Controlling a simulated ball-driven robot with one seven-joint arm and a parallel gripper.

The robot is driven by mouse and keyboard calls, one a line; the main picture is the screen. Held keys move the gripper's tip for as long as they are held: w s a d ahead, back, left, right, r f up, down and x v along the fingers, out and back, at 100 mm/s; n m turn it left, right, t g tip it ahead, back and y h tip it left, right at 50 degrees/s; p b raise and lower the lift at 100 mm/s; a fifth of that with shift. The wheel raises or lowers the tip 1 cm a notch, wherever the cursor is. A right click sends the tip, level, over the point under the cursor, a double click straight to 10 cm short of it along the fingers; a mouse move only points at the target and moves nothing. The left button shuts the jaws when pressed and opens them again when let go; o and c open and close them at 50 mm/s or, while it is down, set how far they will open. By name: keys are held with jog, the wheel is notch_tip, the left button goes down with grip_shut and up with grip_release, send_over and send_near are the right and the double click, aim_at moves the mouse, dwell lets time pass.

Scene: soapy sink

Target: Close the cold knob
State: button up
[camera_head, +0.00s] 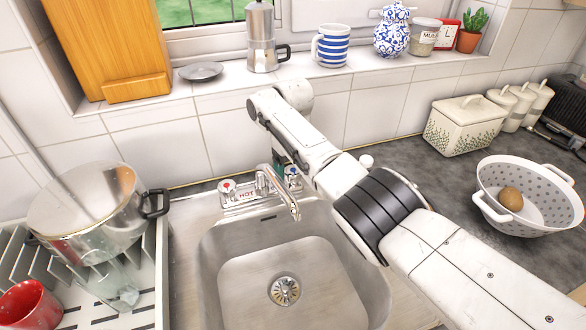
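The cold knob (293,172), with a blue cap, sits at the right end of the chrome tap base behind the sink. My arm crosses the picture from the lower right and passes close above and behind this knob, and the knob's right side meets the arm's outline. The hot knob (228,187), with a red cap and a HOT label, is at the left end. The spout (280,192) points toward the basin, and I see no clear water stream. A small dark part of my gripper (281,156) shows just above the cold knob; its fingertips are hidden behind my arm.
The steel basin (232,268) is empty. A colander (530,195) holding a brown potato is on the right counter. A moka pot (262,38) and striped mug (332,45) line the sill.

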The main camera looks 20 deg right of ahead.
aim_at(294, 170)
jog(key=shift+r, duration=0.1)
notch_tip(294, 170, up, 11)
jog(key=b, duration=0.1)
jog(key=shift+f, duration=0.2)
jog(key=shift+d, duration=0.1)
dwell(0.5)
